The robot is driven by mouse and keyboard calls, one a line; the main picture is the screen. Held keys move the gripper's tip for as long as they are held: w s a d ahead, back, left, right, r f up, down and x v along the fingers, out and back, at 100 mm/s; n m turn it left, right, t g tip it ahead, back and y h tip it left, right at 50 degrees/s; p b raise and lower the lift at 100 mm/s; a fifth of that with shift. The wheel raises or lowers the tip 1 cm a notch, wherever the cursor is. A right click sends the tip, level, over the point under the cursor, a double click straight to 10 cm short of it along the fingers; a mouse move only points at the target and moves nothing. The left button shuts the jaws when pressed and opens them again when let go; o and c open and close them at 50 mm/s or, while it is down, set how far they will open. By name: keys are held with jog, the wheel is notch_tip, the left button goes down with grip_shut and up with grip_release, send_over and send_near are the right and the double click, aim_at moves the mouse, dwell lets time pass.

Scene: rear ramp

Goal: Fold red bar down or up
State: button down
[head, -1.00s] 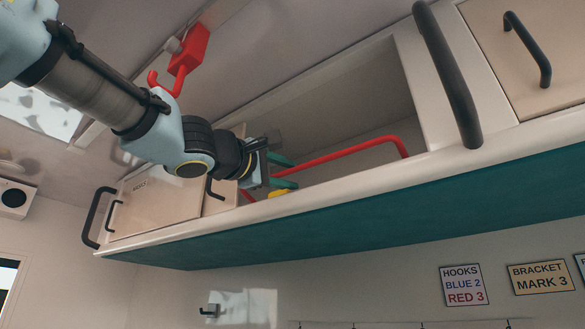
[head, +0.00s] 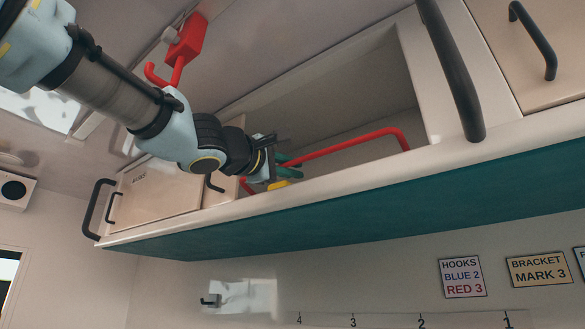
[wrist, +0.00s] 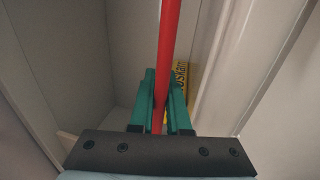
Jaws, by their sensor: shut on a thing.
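The red bar (head: 345,144) runs across the open front of the overhead cabinet, its right end bending down near the front lip. My gripper (head: 288,166) is at the left part of the bar, its green fingers around it. In the wrist view the red bar (wrist: 169,50) passes between the two green fingers (wrist: 160,100), which are shut on it. The bar's lower left end shows just behind the cabinet lip, partly hidden by my gripper.
The open cabinet (head: 410,80) has a pale front lip and a teal underside. A yellow object (head: 278,186) lies inside near the lip. A dark grab handle (head: 452,75) stands right of the opening. A red hook fixture (head: 185,42) hangs above my arm.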

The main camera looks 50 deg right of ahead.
jog(key=shift+b, duration=0.3)
jog(key=b, duration=0.3)
jog(key=shift+f+h+b, duration=0.3)
jog(key=shift+f+b, duration=0.1)
jog(key=shift+a+b, duration=0.1)
jog(key=shift+b, duration=0.6)
jog(key=h+b, duration=0.1)
jog(key=b, duration=0.5)
jog(key=shift+a+f, duration=0.1)
jog(key=shift+f, duration=0.05)
jog(key=shift+a+h+b, duration=0.1)
jog(key=shift+h+b, duration=0.2)
jog(key=shift+b, duration=0.3)
jog(key=shift+r, duration=0.3)
jog(key=c, duration=0.9)
grip_release()
